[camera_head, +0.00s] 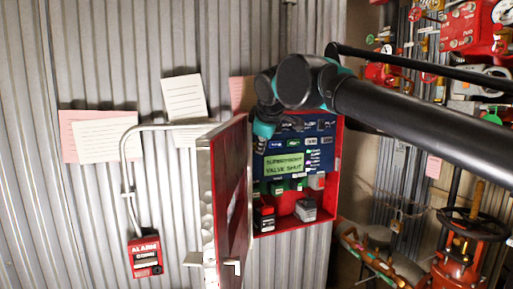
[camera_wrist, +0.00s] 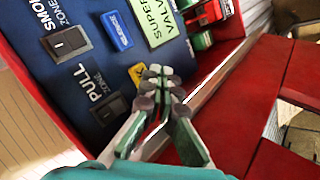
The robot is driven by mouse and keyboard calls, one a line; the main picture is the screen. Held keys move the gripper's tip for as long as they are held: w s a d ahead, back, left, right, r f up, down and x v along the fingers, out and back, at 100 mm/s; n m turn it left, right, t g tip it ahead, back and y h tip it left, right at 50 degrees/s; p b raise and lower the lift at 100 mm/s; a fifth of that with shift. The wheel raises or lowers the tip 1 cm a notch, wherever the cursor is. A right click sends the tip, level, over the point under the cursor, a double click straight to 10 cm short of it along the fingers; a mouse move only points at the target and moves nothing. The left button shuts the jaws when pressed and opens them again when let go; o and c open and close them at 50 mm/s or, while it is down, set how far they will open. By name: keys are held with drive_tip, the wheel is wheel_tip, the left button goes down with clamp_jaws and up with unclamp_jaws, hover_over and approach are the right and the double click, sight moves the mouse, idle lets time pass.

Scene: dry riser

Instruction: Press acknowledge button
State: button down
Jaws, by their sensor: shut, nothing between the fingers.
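The dark blue alarm panel (camera_head: 325,142) sits inside an open red wall cabinet (camera_head: 334,190). Its green display (camera_head: 285,165) reads "SUPERVISORY VALVE SHUT". In the wrist view the panel carries a blue button or label (camera_wrist: 118,31), a yellow one (camera_wrist: 136,75) and black switches marked smoke zone (camera_wrist: 68,43) and pull zone (camera_wrist: 108,107). I cannot read which is the acknowledge button. My gripper (camera_wrist: 160,84) is shut and empty in front of the panel, its tips beside the yellow piece and partly covering that area. I cannot tell whether the tips touch the panel.
The cabinet's red door (camera_head: 230,200) stands open to the left, close to my gripper. A red alarm box (camera_head: 145,257) is on the corrugated wall at left. Red valves and pipework (camera_head: 470,235) crowd the right side.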

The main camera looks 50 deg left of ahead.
drive_tip(key=shift+a, duration=0.1)
drive_tip(key=shift+w+a, duration=0.15)
drive_tip(key=shift+a, duration=0.15)
drive_tip(key=shift+w+a, duration=0.15)
drive_tip(key=shift+a, duration=0.35)
idle(1.0)
drive_tip(key=shift+d, duration=0.15)
drive_tip(key=shift+s+d, duration=0.35)
drive_tip(key=shift+d, duration=0.4)
drive_tip(key=d, duration=0.1)
drive_tip(key=s+d, duration=0.1)
drive_tip(key=d, duration=0.2)
drive_tip(key=shift+s+d, duration=0.35)
drive_tip(key=shift+w, duration=0.1)
idle(0.8)
